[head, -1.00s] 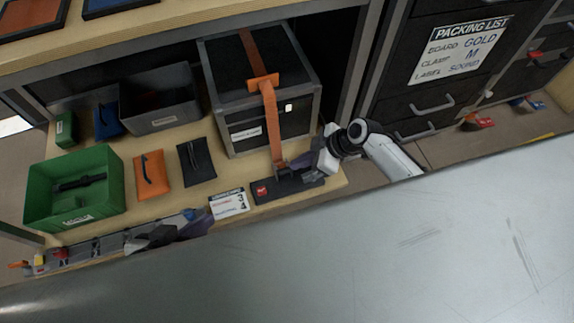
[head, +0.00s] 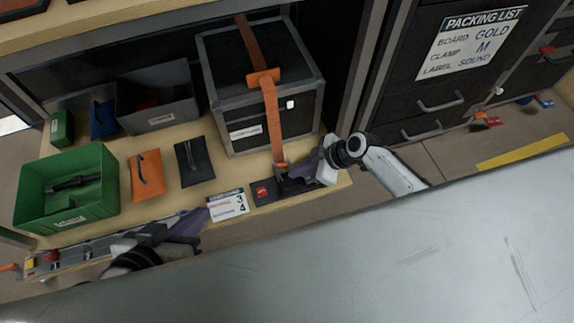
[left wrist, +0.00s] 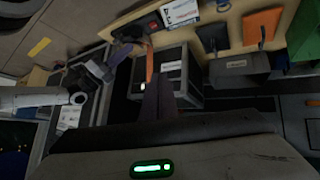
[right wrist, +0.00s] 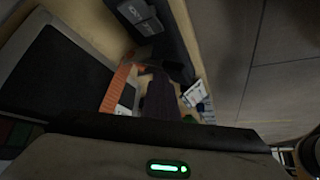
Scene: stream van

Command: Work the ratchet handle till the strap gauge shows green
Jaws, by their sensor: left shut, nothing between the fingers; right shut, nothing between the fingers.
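An orange strap (head: 272,125) runs over a grey-edged black case (head: 310,70) and down to a dark ratchet base (head: 265,193) at the shelf's front edge. A small red patch shows at the base's left end; I see no green there. My right gripper (head: 292,175) is shut and empty, beside or against the ratchet at the strap's lower end. The handle is mostly hidden by it, and contact is unclear. The strap also shows in the right wrist view (right wrist: 117,88). My left gripper (head: 196,224) is shut and empty, low in front of the shelf, left of the base.
A white card (head: 228,206) lies left of the base. A green bin (head: 66,190), an orange pouch (head: 146,174), a black pouch (head: 194,160) and a grey bin (head: 158,98) stand further left. A large pale surface (head: 400,260) fills the foreground.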

